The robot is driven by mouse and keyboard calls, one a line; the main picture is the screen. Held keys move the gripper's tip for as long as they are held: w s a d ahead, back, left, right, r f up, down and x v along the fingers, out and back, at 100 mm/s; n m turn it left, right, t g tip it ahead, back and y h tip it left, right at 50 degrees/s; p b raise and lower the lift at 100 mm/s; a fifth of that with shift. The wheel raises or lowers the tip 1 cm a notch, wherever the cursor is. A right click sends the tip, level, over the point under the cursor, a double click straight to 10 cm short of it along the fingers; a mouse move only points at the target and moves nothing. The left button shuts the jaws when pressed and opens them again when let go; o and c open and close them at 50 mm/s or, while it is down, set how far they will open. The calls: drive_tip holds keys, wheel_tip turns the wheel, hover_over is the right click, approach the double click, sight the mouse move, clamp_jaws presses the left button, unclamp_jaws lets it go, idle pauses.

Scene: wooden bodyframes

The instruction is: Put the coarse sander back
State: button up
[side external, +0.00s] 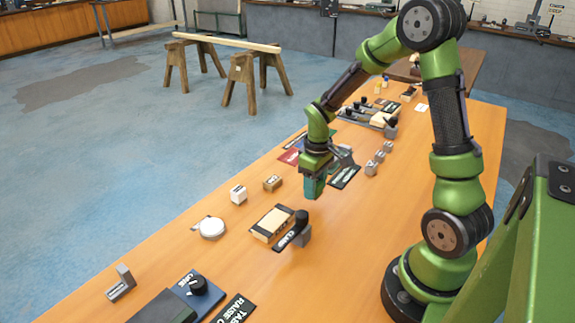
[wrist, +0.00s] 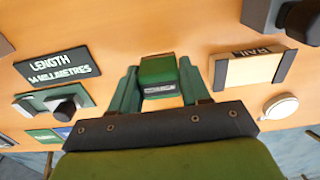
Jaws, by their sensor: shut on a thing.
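My gripper (side external: 315,178) is above the bench, about midway along it. Its fingers are shut on a green block (wrist: 159,70), which also shows as a teal shape below the fingers in the side view (side external: 314,189). The block has a small pale label, too small to read, so I cannot confirm it is the coarse sander. In the wrist view my gripper (wrist: 158,86) has one finger on each side of the block. The block seems to hang clear of the bench. A red plate (side external: 290,156) lies behind the gripper, and a dark labelled plate (side external: 345,177) lies just right of it.
A pale piece marked RAIL (wrist: 250,68) lies on the bench, with a dark knobbed fixture (side external: 298,232) beside it. A sign reading LENGTH 14 MILLIMETRES (wrist: 58,66) is left.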

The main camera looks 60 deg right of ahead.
drive_tip(key=shift+f, duration=1.7)
drive_tip(key=shift+f, duration=0.1)
drive_tip(key=o, duration=1)
wheel_tip(320, 180, up, 11)
drive_tip(key=shift+a+r, duration=0.15)
drive_tip(key=shift+r, duration=0.55)
drive_tip(key=s+a+r+m+t, duration=0.1)
drive_tip(key=s+a+r+t, duration=0.1)
drive_tip(key=s+a+r, duration=0.1)
drive_tip(key=s+a+r+m+t+y, duration=0.1)
drive_tip(key=s+a+r+t, duration=0.1)
drive_tip(key=a, duration=0.4)
drive_tip(key=s+a+r+m+t+y, duration=0.1)
drive_tip(key=s+a+r+m+t, duration=0.1)
drive_tip(key=s+a+r+t, duration=0.1)
drive_tip(key=shift+s+a+r, duration=0.4)
drive_tip(key=shift+a+r, duration=0.25)
drive_tip(key=shift+r, duration=0.2)
drive_tip(key=shift+s+a+r, duration=0.35)
drive_tip(key=shift+a+r, duration=0.25)
drive_tip(key=shift+r, duration=0.25)
